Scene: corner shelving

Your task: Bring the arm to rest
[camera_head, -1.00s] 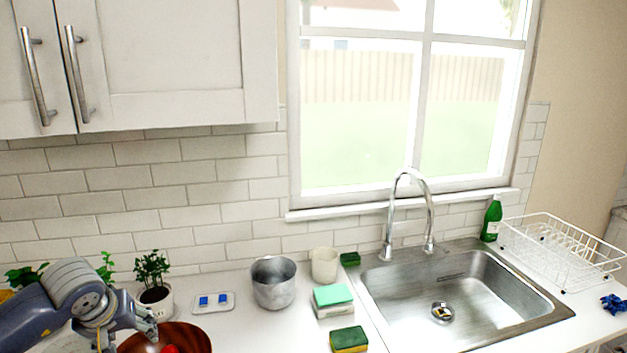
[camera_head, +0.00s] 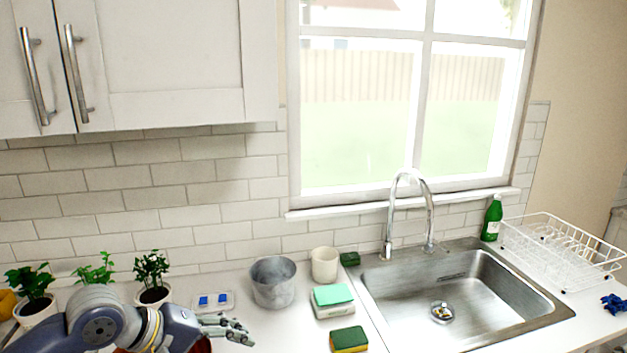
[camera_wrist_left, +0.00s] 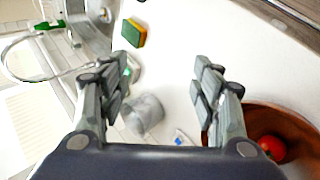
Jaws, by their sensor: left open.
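My left arm comes in from the lower left of the head view. Its gripper (camera_head: 236,328) is above the counter, in front of the metal pot, and points to the right. In the head view my arm hides most of the bowl. My right gripper is not in view.
A metal pot (camera_head: 273,284), a cream cup (camera_head: 324,265), sponges (camera_head: 349,339) and a switch plate (camera_head: 213,301) are on the counter. Potted plants (camera_head: 152,277) stand at the back left. The sink (camera_head: 470,300), faucet (camera_head: 408,205), green bottle (camera_head: 492,218) and dish rack (camera_head: 565,250) are at right.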

